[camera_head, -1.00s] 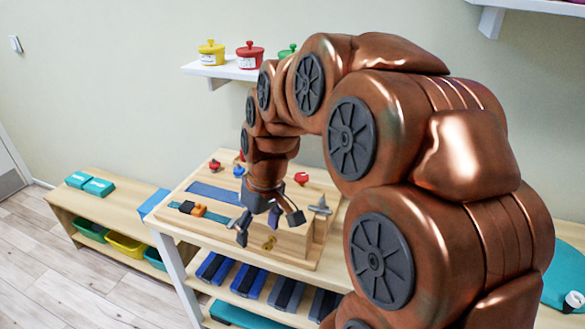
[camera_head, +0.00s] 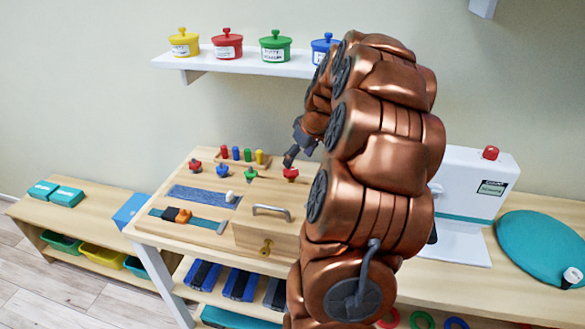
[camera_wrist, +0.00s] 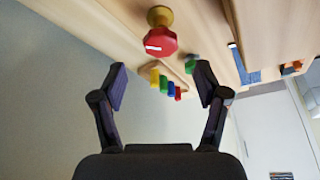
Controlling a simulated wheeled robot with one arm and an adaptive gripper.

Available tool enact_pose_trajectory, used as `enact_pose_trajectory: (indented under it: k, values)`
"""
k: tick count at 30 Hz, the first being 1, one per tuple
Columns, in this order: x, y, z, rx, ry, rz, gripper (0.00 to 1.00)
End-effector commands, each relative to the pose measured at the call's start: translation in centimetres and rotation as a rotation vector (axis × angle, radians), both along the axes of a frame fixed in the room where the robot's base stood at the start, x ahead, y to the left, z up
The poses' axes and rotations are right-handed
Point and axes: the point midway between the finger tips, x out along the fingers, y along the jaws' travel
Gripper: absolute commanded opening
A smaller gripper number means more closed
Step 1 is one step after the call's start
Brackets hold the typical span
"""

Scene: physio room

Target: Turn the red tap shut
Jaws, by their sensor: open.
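The red tap (camera_head: 291,174) stands on the wooden activity board, near its back right. In the wrist view the red tap (camera_wrist: 161,42) is an eight-sided red knob with a white mark, on a brass-coloured stem. My gripper (camera_head: 295,150) is just above and behind the tap in the head view, partly hidden by my arm. In the wrist view my gripper (camera_wrist: 161,84) has its two dark fingers spread wide with nothing between them. The tap shows beyond the fingertips, above the gap, and does not touch them.
Coloured pegs (camera_wrist: 165,83) and a green knob (camera_wrist: 192,64) are close by. Red (camera_head: 196,166) and blue (camera_head: 222,172) knobs sit further left. A box with a metal handle (camera_head: 270,210) is in front. A shelf (camera_head: 235,61) with lidded pots hangs above.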

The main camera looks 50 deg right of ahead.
Motion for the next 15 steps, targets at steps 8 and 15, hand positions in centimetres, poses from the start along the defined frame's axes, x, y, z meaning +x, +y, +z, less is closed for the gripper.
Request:
enact_pose_trajectory:
  k: [8,15]
  values:
    - [1.4,0.0,-3.8,0.006,0.007,-0.001,0.73]
    - [2.1,-0.2,-5.6,0.002,0.003,-0.004,0.73]
